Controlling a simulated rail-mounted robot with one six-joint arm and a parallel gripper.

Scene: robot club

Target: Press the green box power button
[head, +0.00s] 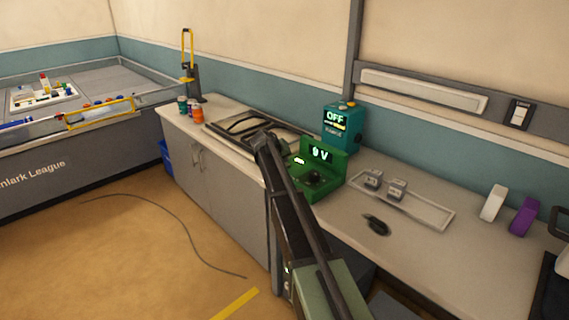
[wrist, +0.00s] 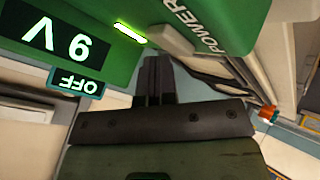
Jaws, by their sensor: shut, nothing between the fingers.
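The green box (head: 334,178) stands on the counter, its display reading "9 V" and a bright green-white light on its left part. In the wrist view the green box (wrist: 112,62) is very close and appears inverted, with a lit green bar, a "POWER" label and a pale grey block, probably the power button (wrist: 172,39), beside the label. My gripper (wrist: 155,60) is shut and empty, its fingertips just below the pale block in the picture; I cannot tell whether they touch it. In the head view my arm passes left of the box, and the fingertips cannot be made out.
A teal box (head: 344,138) reading "OFF" stands behind the green box. A dark-framed tray (head: 222,132) lies to the left, with small coloured jars (head: 197,116) beyond. A pale tray (head: 430,217) with metal blocks and a small black object (head: 376,225) lie right.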

